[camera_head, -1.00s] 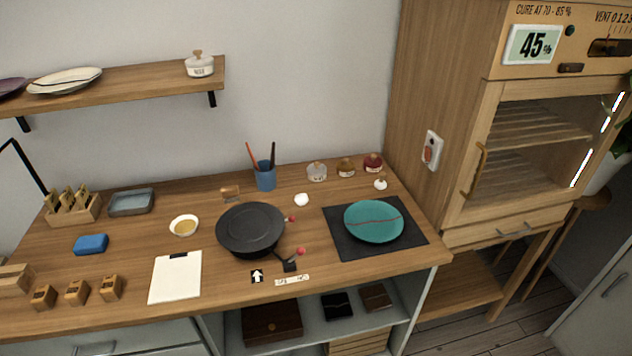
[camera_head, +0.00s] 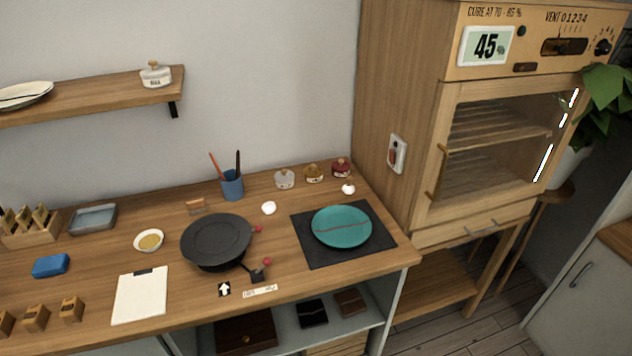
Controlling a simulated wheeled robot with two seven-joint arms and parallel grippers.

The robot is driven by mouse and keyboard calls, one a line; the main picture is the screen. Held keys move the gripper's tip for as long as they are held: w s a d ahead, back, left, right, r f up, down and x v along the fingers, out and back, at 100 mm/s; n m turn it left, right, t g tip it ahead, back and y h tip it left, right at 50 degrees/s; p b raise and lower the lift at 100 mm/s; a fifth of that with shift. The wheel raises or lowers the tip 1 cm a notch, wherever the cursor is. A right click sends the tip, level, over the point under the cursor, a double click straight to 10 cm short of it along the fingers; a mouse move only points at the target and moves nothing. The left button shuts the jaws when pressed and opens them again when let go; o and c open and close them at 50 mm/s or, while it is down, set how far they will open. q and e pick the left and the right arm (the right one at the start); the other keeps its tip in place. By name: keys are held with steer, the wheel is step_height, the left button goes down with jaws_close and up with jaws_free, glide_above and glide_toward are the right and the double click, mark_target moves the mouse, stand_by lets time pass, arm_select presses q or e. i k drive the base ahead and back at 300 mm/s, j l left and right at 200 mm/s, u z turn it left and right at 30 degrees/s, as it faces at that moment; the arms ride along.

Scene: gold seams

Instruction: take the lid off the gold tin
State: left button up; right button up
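The gold tin (camera_head: 314,173) stands at the back of the worktop, toward its right end. It is the middle one of three small lidded tins, with a whitish tin (camera_head: 284,179) on its left and a dark red tin (camera_head: 341,168) on its right. It looks upright with a knobbed lid on top. Its lettering is too small to read. Neither of my grippers shows in the head view.
A teal plate (camera_head: 342,227) with a reddish seam lies on a dark mat (camera_head: 313,250) in front of the tins. A black round pan (camera_head: 216,239), a blue cup (camera_head: 232,185) with sticks and small white items (camera_head: 269,208) stand nearby. A wooden cabinet (camera_head: 396,80) rises at the right.

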mark_target(313, 171)
steer(key=i+j+u, duration=0.2)
steer(key=j, duration=0.15)
steer(key=j+u, duration=0.15)
steer(key=j, duration=0.2)
steer(key=i+j+u, duration=0.35)
steer(key=j, duration=0.3)
steer(key=k, duration=0.05)
